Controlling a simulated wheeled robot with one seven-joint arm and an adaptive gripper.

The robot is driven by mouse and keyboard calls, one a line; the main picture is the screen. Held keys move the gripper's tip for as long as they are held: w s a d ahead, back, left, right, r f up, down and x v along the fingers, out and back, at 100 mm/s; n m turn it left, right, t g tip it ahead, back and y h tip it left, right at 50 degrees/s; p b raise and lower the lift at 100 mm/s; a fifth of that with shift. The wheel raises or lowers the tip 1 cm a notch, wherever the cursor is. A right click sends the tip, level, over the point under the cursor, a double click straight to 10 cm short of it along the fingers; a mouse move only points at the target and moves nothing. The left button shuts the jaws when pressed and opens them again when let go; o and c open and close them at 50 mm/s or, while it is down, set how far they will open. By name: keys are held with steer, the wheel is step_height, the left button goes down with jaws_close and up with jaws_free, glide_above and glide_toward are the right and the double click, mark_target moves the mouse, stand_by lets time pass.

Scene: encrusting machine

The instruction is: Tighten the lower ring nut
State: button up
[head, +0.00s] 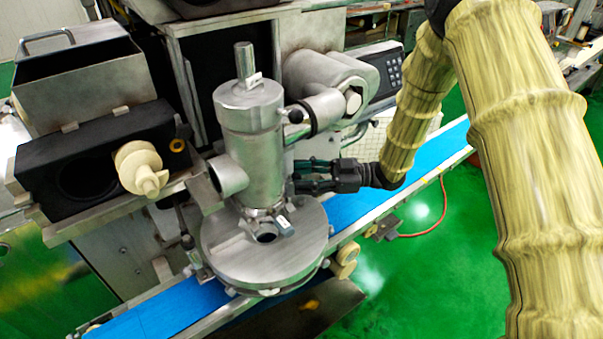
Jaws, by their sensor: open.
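The encrusting machine's upright steel cylinder (250,150) stands in the middle of the head view, above a round steel disc (225,262). Low down, where the cylinder meets the disc, is a small ring-like collar with a short grey handle (285,226); I take it for the lower ring nut (262,214), though its outline is small and unclear. My gripper (298,177) is black, open and appears empty. Its fingers point left towards the lower right side of the cylinder, above the collar. I cannot tell whether a fingertip touches the cylinder.
A steel side arm with a round knob (294,115) joins the cylinder above my gripper. A control panel (384,70) is behind. A blue conveyor belt (170,312) runs under the disc. A cream knob (140,167) sits at left. Green floor (425,260) is open at right.

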steer(key=shift+a+f, duration=0.1)
steer(key=shift+a, duration=0.3)
jaws_close()
